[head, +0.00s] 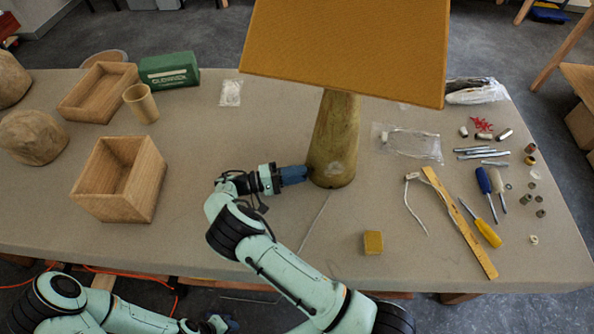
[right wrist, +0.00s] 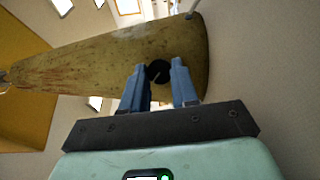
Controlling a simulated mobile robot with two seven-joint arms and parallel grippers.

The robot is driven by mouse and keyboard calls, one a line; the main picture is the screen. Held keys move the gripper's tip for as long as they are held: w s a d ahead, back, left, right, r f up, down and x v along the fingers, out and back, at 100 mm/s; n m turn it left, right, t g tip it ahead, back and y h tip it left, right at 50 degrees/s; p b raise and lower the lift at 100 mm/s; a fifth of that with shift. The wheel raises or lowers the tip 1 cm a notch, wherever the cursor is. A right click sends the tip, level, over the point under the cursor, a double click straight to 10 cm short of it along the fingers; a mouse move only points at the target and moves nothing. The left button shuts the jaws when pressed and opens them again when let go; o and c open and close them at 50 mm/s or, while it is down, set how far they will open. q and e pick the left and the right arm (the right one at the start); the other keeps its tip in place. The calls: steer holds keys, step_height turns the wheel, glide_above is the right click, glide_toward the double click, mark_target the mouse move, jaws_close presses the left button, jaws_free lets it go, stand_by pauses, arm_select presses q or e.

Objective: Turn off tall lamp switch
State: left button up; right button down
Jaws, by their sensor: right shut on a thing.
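The tall lamp has a tapered wooden base (head: 334,140) under a large mustard shade (head: 345,50). It stands upright near the middle of the table. Its round black switch (right wrist: 158,71) shows low on the base in the right wrist view, and the base (right wrist: 90,75) lies sideways there. My right gripper (head: 304,174) is at the left of the base's foot. In the right wrist view its blue fingers (right wrist: 161,82) are on either side of the switch, shut on it. My left gripper (head: 225,323) is low at the bottom edge, away from the lamp, its fingers too small to read.
A wooden box (head: 120,180), a cup (head: 141,103) and a green box (head: 169,70) stand at left. A yellow block (head: 373,242) lies in front of the lamp. A wooden ruler (head: 460,222), screwdrivers (head: 486,192) and small parts lie at right. A thin cord runs toward the front.

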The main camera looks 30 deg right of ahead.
arm_select(q)
steer(key=shift+w+r, duration=0.25)
arm_select(e)
steer(key=shift+w+n, duration=0.1)
steer(key=shift+n, duration=0.2)
steer(key=c, duration=0.9)
jaws_free()
steer(key=shift+o, duration=0.2)
steer(key=p+v, duration=0.1)
steer(key=v, duration=0.9)
steer(key=shift+w, duration=0.1)
steer(key=shift+w+a+f, duration=0.2)
steer(key=shift+w+a, duration=0.05)
steer(key=shift+a, duration=0.4)
steer(key=shift+s+a+r, duration=0.1)
steer(key=shift+s+a, duration=0.1)
steer(key=shift+a, duration=0.2)
arm_select(q)
steer(key=shift+w+r, duration=0.6)
steer(key=shift+w, duration=0.15)
arm_select(e)
steer(key=shift+w, duration=0.1)
